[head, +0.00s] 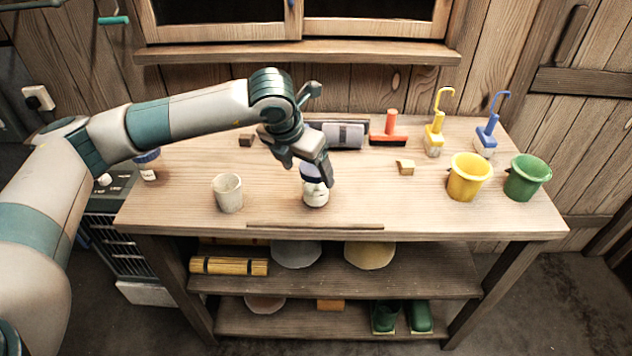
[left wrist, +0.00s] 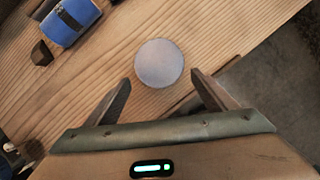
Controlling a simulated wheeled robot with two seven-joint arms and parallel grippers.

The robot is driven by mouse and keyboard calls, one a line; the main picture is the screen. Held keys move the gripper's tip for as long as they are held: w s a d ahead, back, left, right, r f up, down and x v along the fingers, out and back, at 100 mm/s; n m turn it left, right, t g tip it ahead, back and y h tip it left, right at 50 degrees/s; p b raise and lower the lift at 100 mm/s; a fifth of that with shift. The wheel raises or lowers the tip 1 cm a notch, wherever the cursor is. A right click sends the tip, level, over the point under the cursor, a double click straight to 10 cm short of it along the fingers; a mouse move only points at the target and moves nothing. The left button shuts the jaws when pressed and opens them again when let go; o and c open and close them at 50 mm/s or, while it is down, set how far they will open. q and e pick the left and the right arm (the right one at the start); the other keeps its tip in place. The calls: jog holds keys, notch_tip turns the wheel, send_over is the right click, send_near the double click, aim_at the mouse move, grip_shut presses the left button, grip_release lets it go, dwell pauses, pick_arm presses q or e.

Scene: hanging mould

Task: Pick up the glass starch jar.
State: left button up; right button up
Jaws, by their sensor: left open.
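A small whitish jar (head: 316,194) with a blue-grey lid stands upright near the front middle of the bench; it looks like the starch jar. Its round lid (left wrist: 159,63) shows from above in the left wrist view, just ahead of the space between the fingers. My left gripper (head: 317,174) is open, pointing down at the top of the jar and partly hiding the lid. The wrist view shows the fingertips (left wrist: 160,80) apart on either side, with nothing held. I cannot tell whether a finger touches the jar. My right gripper is not in view.
A cream cup (head: 228,193) stands left of the jar, and another blue-lidded jar (head: 147,165) at the left edge. Yellow (head: 468,178) and green (head: 526,178) buckets stand right. A thin strip (head: 315,226) lies along the front edge.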

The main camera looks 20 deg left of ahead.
aim_at(309, 172)
pick_arm(q)
jog(key=p+x, duration=0.1)
jog(key=x, duration=0.2)
jog(key=shift+w+f, duration=0.1)
jog(key=shift+f, duration=0.1)
jog(key=shift+w+f, duration=0.15)
jog(key=shift+f, duration=0.25)
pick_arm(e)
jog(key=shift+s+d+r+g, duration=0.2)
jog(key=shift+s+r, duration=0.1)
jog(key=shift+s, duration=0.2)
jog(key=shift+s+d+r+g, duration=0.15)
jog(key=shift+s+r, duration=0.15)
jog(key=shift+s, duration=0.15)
pick_arm(q)
jog(key=shift+d, duration=0.1)
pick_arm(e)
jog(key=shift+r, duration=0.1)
pick_arm(q)
jog(key=shift+w+f+p, duration=0.15)
jog(key=shift+f+p, duration=0.2)
jog(key=shift+p, duration=0.3)
jog(key=p+x, duration=0.2)
jog(key=x, duration=0.1)
jog(key=shift+w+d+f, duration=0.2)
jog(key=shift+f, duration=0.15)
jog(key=shift+w+f, duration=0.1)
jog(key=shift+f, duration=0.25)
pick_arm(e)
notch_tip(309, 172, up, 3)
